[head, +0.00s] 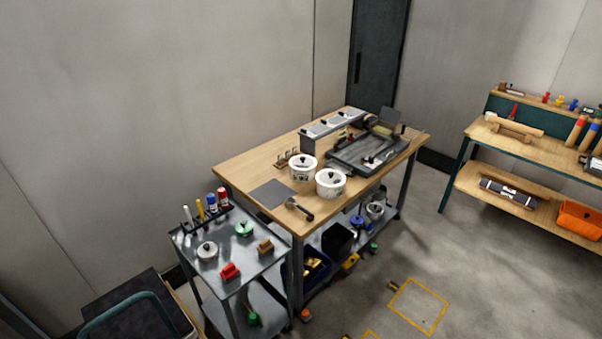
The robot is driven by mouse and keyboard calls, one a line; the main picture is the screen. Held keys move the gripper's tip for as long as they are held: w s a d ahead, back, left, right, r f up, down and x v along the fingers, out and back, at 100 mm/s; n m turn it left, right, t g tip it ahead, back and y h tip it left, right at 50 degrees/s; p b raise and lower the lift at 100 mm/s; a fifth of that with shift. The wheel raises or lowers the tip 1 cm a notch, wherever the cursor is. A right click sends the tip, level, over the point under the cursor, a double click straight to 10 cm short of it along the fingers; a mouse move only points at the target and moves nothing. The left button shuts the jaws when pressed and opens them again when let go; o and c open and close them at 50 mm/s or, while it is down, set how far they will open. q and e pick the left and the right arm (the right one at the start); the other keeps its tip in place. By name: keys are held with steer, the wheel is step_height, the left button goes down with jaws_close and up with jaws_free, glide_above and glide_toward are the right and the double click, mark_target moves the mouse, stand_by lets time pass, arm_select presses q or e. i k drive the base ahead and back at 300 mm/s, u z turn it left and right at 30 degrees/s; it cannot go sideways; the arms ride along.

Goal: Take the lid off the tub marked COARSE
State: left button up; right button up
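Two white tubs with lids stand side by side on the wooden table (245,170). The rear-left tub (302,174) and the front-right tub (329,190) each have a white lid with a dark knob: the rear-left lid (300,162) and the front-right lid (334,177). Dark marks show on the tub sides, but they are too small to read, so I cannot tell which is COARSE. Both lids appear to sit on their tubs. Neither of my grippers is in view.
A dark tray (360,157) lies behind right. A grey cart (222,268) with small items stands at the front left. Open floor lies right, with yellow markings (418,306).

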mark_target(300, 163)
steer(key=z, duration=1.7)
steer(key=i, duration=3.85)
steer(key=u, duration=4.25)
steer(key=i, duration=0.2)
steer(key=z, duration=0.05)
